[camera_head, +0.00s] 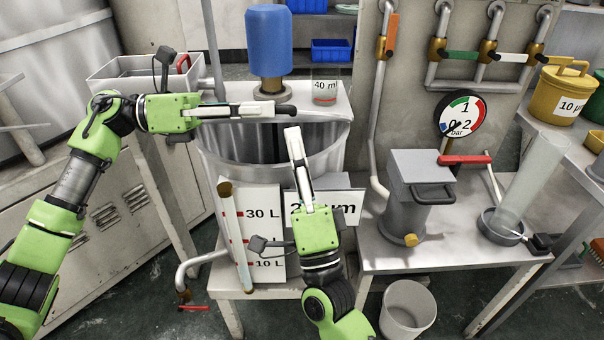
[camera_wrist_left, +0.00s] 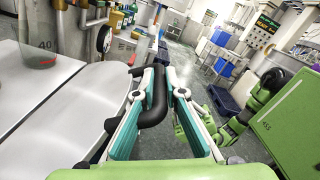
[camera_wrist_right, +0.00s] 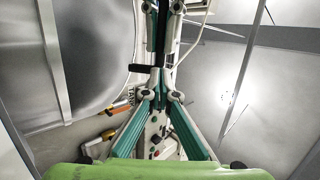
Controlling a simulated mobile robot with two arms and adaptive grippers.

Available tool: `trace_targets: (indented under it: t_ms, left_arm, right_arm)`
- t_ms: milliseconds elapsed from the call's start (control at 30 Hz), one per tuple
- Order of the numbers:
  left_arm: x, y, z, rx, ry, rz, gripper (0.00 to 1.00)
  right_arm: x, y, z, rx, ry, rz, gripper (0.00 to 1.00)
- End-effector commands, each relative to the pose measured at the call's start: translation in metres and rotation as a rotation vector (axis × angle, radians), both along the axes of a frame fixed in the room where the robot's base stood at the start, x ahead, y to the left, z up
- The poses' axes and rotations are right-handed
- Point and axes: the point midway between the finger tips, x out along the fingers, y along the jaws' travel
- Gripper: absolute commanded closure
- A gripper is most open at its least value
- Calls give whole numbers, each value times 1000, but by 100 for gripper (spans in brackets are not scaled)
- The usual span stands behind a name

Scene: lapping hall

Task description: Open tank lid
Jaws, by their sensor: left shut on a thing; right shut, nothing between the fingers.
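The tank (camera_head: 325,165) is a grey metal vessel at the centre of the head view. Its pale lid (camera_head: 335,107) has a black bar handle (camera_head: 285,109) near the front edge. A dark opening shows between the lid's front edge and the tank's near rim. My left gripper (camera_head: 268,109) is shut on the black handle, which also shows between its fingers in the left wrist view (camera_wrist_left: 155,100). My right gripper (camera_head: 292,131) is shut and empty, pointing up in front of the tank, just below the lid edge. How far the lid is tilted is hard to tell.
A blue motor (camera_head: 268,42) stands behind the handle, and a marked beaker (camera_head: 325,88) stands on the pale top. A level board (camera_head: 262,225) is at the tank's front. A grey lidded box (camera_head: 420,190) and pressure gauge (camera_head: 460,115) are to the right. A bucket (camera_head: 407,310) is on the floor.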

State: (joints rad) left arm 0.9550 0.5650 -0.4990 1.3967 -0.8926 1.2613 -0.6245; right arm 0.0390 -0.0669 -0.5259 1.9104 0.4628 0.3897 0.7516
Motion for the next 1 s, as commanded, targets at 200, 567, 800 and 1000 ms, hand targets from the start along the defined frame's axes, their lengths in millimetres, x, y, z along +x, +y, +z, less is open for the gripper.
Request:
trace_targets:
  t_ms: [200,567,800,1000]
  left_arm:
    - [1,0,0,0,0,2,100]
    - [1,0,0,-1,0,3,100]
    - [0,0,-1,1,1,1,100]
    - [-2,-1,-4,6,4,-6,87]
  right_arm:
    - [16,4,14,0,1,-2,100]
    - [18,5,16,-1,1,-1,100]
    - [24,4,29,1,-1,-1,100]
    - [24,3,30,1,-4,-3,100]
